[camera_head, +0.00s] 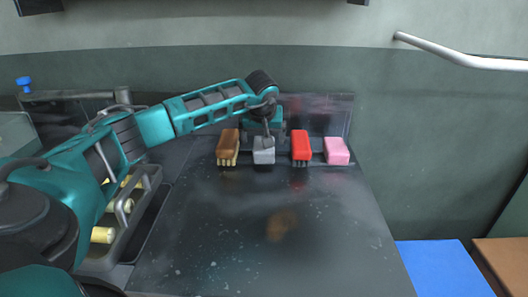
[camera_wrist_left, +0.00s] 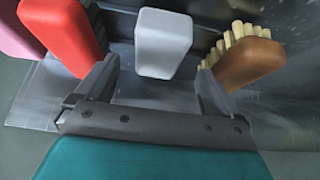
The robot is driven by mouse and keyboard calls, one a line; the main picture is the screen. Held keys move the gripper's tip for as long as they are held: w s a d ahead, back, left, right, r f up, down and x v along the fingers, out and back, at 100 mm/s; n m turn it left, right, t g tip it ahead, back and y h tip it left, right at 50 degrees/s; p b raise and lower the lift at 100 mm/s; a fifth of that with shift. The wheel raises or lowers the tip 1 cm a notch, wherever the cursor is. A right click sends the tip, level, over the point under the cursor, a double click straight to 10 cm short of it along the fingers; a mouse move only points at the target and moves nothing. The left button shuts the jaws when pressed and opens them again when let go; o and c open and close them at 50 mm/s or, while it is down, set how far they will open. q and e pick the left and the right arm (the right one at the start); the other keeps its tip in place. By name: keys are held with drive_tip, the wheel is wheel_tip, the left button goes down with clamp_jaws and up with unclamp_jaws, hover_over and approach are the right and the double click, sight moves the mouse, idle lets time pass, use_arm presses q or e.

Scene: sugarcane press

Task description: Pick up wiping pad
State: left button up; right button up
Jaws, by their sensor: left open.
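A pale grey block (camera_head: 264,156), which looks like the wiping pad, stands in a row at the back of the dark worktop, between a brown brush (camera_head: 228,147) and a red brush (camera_head: 300,146). In the left wrist view the grey block (camera_wrist_left: 163,42) lies just ahead of and between the finger lines. My left gripper (camera_wrist_left: 157,72) is open and empty, pointing down over the row. Its fingers lie near the red brush (camera_wrist_left: 68,35) and the brown brush (camera_wrist_left: 245,62); I cannot tell whether they touch. My wrist partly hides the block's back in the head view.
A pink sponge (camera_head: 337,151) ends the row on the right. A rack with yellowish pieces (camera_head: 102,235) stands at left. A blue surface (camera_head: 440,268) lies at lower right.

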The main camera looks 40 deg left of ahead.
use_arm(q)
drive_tip(key=shift+b+x, duration=0.55)
drive_tip(key=shift+x, duration=2.3)
use_arm(e)
drive_tip(key=shift+w+a+f, duration=0.25)
drive_tip(key=shift+a+f, duration=0.05)
drive_tip(key=shift+f, duration=0.05)
use_arm(q)
drive_tip(key=shift+w+f, duration=0.1)
drive_tip(key=shift+f, duration=0.05)
use_arm(e)
drive_tip(key=shift+s, duration=0.15)
use_arm(q)
drive_tip(key=shift+c, duration=0.4)
drive_tip(key=c, duration=1)
use_arm(e)
drive_tip(key=shift+d, duration=0.1)
use_arm(q)
drive_tip(key=shift+o, duration=0.2)
use_arm(e)
drive_tip(key=shift+f, duration=0.1)
use_arm(q)
drive_tip(key=shift+r, duration=0.25)
wheel_tip(320, 180, up, 20)
drive_tip(key=p, duration=0.3)
drive_tip(key=shift+p, duration=0.35)
use_arm(e)
drive_tip(key=shift+s+d+r, duration=0.4)
drive_tip(key=shift+d+r, duration=0.2)
drive_tip(key=shift+r, duration=0.15)
